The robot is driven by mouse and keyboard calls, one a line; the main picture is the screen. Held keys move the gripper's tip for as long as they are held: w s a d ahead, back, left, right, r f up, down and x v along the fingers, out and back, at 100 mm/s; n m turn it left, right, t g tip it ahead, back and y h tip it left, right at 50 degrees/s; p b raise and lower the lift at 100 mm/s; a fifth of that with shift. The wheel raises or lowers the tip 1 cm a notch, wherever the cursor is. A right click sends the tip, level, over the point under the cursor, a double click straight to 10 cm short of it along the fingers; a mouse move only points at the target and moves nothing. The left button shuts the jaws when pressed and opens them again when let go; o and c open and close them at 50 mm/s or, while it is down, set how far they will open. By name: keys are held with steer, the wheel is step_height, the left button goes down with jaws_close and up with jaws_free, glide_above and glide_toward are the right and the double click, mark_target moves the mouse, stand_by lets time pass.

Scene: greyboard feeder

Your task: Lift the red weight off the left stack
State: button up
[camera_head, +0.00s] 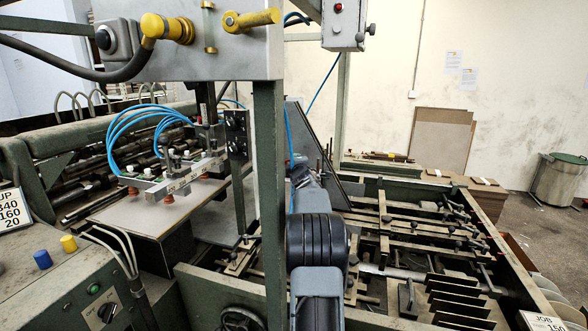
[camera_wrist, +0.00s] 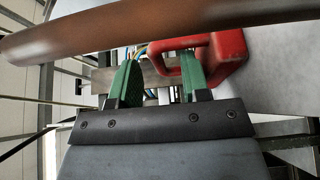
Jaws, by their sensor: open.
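The red weight (camera_wrist: 230,52), with a handle-like loop, shows in the upper right of the wrist view. My gripper (camera_wrist: 158,62) has two green fingers spread apart. The right finger overlaps the red loop in the picture, and part of the loop shows between the fingers. I cannot tell whether they touch. Nothing is gripped. In the head view the red weight and my gripper's fingers are hidden. A grey board (camera_head: 150,212) lies at the left under the suction head.
A brown rounded bar (camera_wrist: 130,30) crosses the top of the wrist view close to the fingers. In the head view, a green machine post (camera_head: 270,190) stands left of my arm. The suction head (camera_head: 170,178) with blue hoses is at the left, and a feeder frame (camera_head: 510,265) at the right.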

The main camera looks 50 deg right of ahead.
steer(key=shift+w+d, duration=0.45)
steer(key=shift+w, duration=0.15)
steer(key=shift+c, duration=0.3)
jaws_close()
steer(key=shift+r, duration=0.15)
